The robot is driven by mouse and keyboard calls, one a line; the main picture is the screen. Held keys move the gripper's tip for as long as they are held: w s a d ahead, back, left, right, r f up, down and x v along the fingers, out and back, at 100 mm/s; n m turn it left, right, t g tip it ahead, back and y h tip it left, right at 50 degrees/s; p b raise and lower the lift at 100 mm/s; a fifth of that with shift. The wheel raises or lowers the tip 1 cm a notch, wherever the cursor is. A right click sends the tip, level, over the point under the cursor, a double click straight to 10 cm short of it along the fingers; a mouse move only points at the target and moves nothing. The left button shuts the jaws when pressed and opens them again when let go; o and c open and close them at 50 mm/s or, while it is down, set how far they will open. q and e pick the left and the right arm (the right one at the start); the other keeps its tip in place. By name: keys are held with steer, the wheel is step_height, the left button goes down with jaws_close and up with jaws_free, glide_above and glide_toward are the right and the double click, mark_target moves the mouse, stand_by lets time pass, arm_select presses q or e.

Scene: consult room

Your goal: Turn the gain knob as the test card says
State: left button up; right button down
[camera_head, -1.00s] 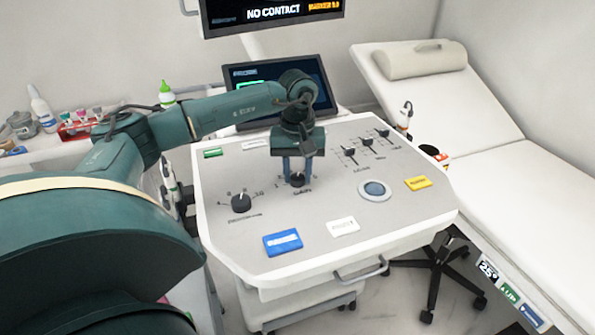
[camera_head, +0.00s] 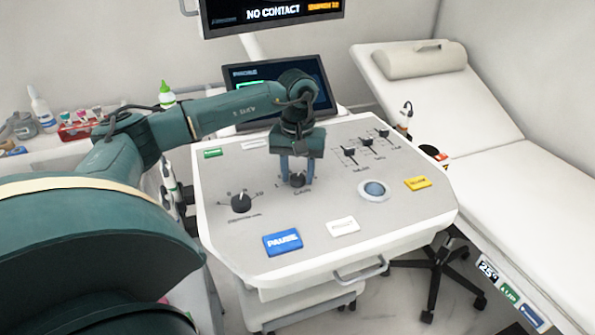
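The gain knob (camera_head: 297,180) is a small black knob on the grey console panel (camera_head: 290,215), with a printed label below it. My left gripper (camera_head: 297,177) points down over it, with one finger on each side of the knob. The fingers stand apart and I see a gap beside the knob, so the gripper looks open. The gripper partly hides the knob and its scale, and I cannot read the pointer. No card that I can clearly tell as the test card shows. My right gripper is not in view.
A second black knob (camera_head: 241,202) sits left of the gain knob. Sliders (camera_head: 365,146), a round trackball (camera_head: 373,190), a blue pause button (camera_head: 282,242) and a yellow button (camera_head: 417,183) surround it. The upper screen (camera_head: 272,14) reads NO CONTACT. A white couch (camera_head: 480,150) stands right.

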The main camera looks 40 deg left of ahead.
mark_target(298, 177)
arm_select(q)
steer(key=shift+o, duration=1.2)
step_height(298, 177, up, 13)
